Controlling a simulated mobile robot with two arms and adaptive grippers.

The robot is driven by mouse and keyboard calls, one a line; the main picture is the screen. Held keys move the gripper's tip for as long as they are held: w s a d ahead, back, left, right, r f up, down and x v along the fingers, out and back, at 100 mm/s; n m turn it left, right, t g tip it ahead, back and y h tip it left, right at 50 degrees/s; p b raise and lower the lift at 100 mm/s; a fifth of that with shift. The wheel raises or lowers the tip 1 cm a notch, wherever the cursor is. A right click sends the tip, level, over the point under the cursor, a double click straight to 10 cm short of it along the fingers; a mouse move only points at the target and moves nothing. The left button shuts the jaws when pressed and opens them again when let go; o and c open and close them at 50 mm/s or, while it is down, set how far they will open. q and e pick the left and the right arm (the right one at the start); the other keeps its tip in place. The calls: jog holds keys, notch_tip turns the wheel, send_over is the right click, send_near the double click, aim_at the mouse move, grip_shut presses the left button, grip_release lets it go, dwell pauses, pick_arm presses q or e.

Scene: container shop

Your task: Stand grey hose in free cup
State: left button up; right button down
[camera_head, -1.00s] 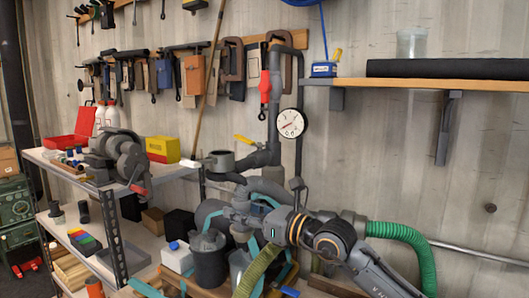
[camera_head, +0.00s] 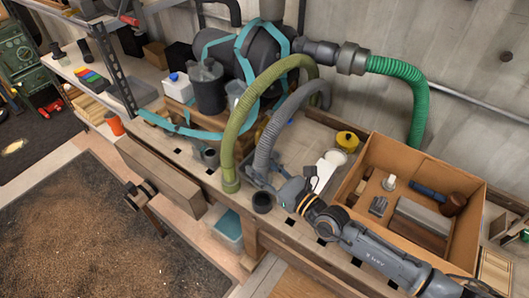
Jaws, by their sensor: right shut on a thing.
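The ribbed grey hose (camera_head: 268,135) arches down over the bench from the grey pipework. My right gripper (camera_head: 262,179) comes in from the lower right and is shut on the hose near its lower end. A small dark cup (camera_head: 263,202) stands on the bench just below the gripper, near the front edge. The hose end is partly hidden by the fingers, and I cannot tell whether it touches this cup. Another dark cup (camera_head: 210,157) stands farther left. An olive hose (camera_head: 228,150) hangs down between the cups, left of the grey one. My left gripper is not in view.
An open cardboard box (camera_head: 470,188) with several tools stands right of my gripper. A green hose (camera_head: 420,100) bends down at the right. A dark jug (camera_head: 208,90) stands at the back left. The bench front edge is close.

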jog(key=shift+f+b, duration=2.45)
jog(key=shift+f, duration=0.55)
jog(key=shift+f+b, duration=0.4)
jog(key=shift+b, duration=0.1)
jog(key=shift+r+b, duration=0.1)
jog(key=shift+b, duration=0.2)
jog(key=shift+f+b, duration=1)
jog(key=shift+b, duration=0.25)
jog(key=shift+f+b, duration=0.25)
jog(key=shift+b, duration=0.1)
jog(key=shift+f, duration=0.2)
